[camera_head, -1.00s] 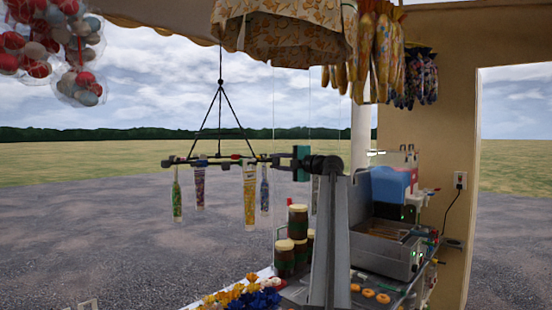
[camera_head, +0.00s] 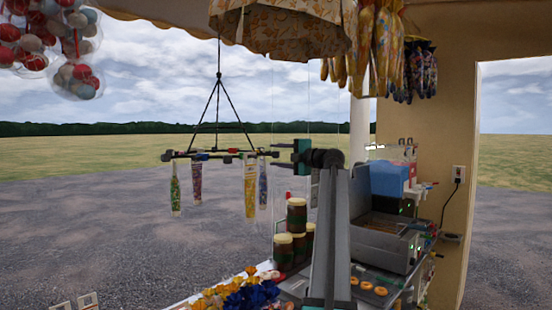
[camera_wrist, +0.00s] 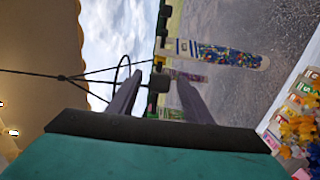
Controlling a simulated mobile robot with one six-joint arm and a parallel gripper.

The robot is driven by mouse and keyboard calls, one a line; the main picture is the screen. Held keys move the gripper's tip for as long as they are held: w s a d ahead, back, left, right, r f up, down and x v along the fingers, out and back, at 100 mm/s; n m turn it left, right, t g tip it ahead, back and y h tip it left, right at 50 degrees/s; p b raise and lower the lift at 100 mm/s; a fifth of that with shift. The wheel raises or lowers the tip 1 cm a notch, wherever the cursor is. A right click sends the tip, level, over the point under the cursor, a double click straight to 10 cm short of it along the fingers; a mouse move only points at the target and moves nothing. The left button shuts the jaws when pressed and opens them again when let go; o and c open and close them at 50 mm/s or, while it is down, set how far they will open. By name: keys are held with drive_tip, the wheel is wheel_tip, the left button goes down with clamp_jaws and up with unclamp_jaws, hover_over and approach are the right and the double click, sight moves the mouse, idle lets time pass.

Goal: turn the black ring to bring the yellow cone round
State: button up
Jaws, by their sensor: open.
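The black ring (camera_head: 225,153) hangs level from dark cords at the left of the head view. Clear cones of coloured sweets hang from it. The yellow cone (camera_head: 250,190) is on the ring's right part, beside a blue one (camera_head: 263,187). A red-purple cone (camera_head: 196,184) and a green cone (camera_head: 175,195) hang further left. My gripper (camera_head: 279,153) is at the ring's right end. In the wrist view its fingers (camera_wrist: 158,88) are apart, with a dark block on the ring between them. I cannot tell whether they touch it. A cone of mostly blue sweets (camera_wrist: 228,56) shows close by.
Stacked brown jars (camera_head: 297,215) stand below my gripper. A grey fryer (camera_head: 385,240) and doughnuts (camera_head: 366,287) are on the counter at right. A patterned lampshade (camera_head: 285,30) and hanging bags (camera_head: 385,50) are above. The air left of the ring is clear.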

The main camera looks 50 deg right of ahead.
drive_tip(key=s+a+b, duration=0.1)
drive_tip(key=s+b, duration=0.5)
drive_tip(key=s, duration=0.3)
drive_tip(key=shift+s+b, duration=0.15)
drive_tip(key=shift+b, duration=0.15)
idle(0.8)
